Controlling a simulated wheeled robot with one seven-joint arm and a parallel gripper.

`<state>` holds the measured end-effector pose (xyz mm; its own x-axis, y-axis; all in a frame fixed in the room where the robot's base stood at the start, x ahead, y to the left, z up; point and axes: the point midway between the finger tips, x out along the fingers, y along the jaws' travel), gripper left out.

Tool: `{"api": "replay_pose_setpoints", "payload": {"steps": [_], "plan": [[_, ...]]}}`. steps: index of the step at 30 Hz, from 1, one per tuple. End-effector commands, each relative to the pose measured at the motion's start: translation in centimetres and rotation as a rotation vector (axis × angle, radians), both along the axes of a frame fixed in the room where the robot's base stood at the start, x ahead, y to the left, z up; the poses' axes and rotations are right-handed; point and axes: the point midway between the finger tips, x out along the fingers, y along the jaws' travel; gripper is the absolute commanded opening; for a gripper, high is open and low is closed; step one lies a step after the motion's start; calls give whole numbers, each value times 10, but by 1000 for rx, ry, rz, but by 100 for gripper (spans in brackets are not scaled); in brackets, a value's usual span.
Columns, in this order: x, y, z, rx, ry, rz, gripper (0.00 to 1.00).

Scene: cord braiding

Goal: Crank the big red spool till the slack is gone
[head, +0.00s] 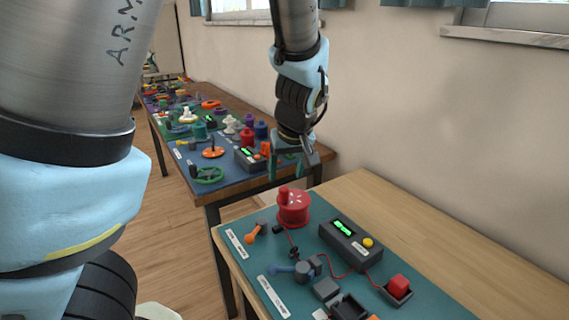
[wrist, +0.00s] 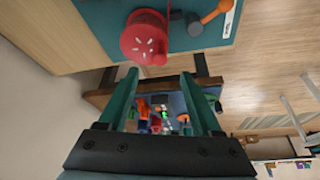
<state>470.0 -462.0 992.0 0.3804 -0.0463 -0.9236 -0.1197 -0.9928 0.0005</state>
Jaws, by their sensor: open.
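The big red spool (head: 294,211) stands at the far end of the green mat on the near table. It has a red knob (head: 284,192) on its top, off centre. In the wrist view the spool (wrist: 140,38) is just beyond the fingertips, its top marked with pale strokes. A thin red cord (head: 331,270) runs from the spool past small dark fittings and curves loosely across the mat towards a red block (head: 399,283). My gripper (head: 287,176) is open and empty, above and apart from the spool; its fingers also show in the wrist view (wrist: 160,75).
A dark box (head: 350,243) with a green display and yellow button stands right of the cord. An orange-handled lever (head: 254,232) and a blue-handled lever (head: 285,269) sit left of it. Another table (head: 225,187), crowded with spools, stands behind. Bare wood (head: 440,235) lies clear at right.

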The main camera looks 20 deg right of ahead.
Motion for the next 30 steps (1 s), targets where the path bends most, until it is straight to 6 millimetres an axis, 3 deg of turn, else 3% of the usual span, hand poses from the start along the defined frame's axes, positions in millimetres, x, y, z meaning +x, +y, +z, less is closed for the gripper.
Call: {"api": "replay_pose_setpoints", "payload": {"steps": [6, 12, 26, 30], "plan": [[16, 0, -37, 4, 2, 4, 66], [25, -2, -61, 3, 1, 0, 66], [29, -3, -71, 0, 0, 0, 66], [29, -3, -71, 1, 1, -1, 51]]}}
